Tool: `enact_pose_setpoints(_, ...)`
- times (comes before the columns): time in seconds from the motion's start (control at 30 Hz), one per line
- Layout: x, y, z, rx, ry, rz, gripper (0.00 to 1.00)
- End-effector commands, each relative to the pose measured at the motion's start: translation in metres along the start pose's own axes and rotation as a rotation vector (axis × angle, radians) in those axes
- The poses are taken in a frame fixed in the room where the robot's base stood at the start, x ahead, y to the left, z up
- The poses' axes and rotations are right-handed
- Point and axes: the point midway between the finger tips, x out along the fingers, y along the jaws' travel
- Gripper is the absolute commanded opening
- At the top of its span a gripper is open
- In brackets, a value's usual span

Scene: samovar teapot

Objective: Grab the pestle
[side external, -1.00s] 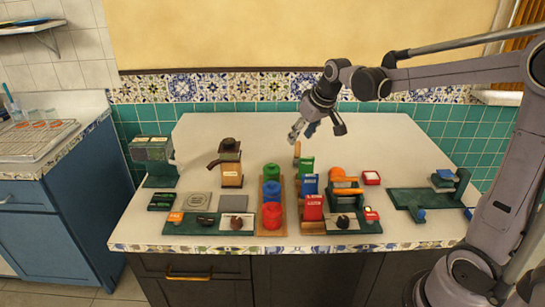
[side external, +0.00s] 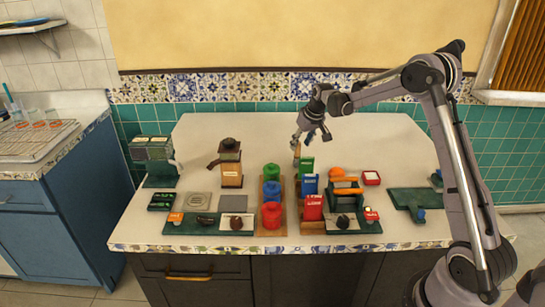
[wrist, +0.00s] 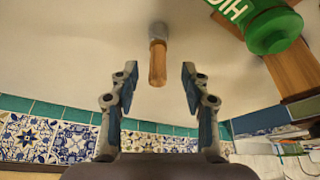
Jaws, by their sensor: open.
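The pestle, with a wooden handle and a grey end, shows in the wrist view (wrist: 157,64), near the top middle. In the side external view a small part of the pestle (side external: 297,153) shows at the back of the counter, behind the row of canisters. My gripper (wrist: 158,92) is open, with one finger on each side of the pestle's line in the wrist view. The handle's end lies between the fingertips in that picture. I cannot tell whether they touch. In the side external view my gripper (side external: 309,140) is just above the pestle.
Green (side external: 271,171), blue and red canisters stand on a wooden strip near the pestle. A second wooden strip holds green, blue and red packets (side external: 310,184). A grinder (side external: 230,163) stands to the left. The back of the counter is mostly clear.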

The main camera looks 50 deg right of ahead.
Motion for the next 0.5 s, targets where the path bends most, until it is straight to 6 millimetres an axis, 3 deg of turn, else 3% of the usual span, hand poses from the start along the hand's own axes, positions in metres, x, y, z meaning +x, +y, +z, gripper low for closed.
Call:
enact_pose_setpoints(0.27, 0.019, 0.001, 0.000, 0.000, 0.000, 0.000, 0.47)
enact_pose_setpoints(0.5, 0.050, 0.003, 0.000, 0.000, 0.000, 0.000, 0.47)
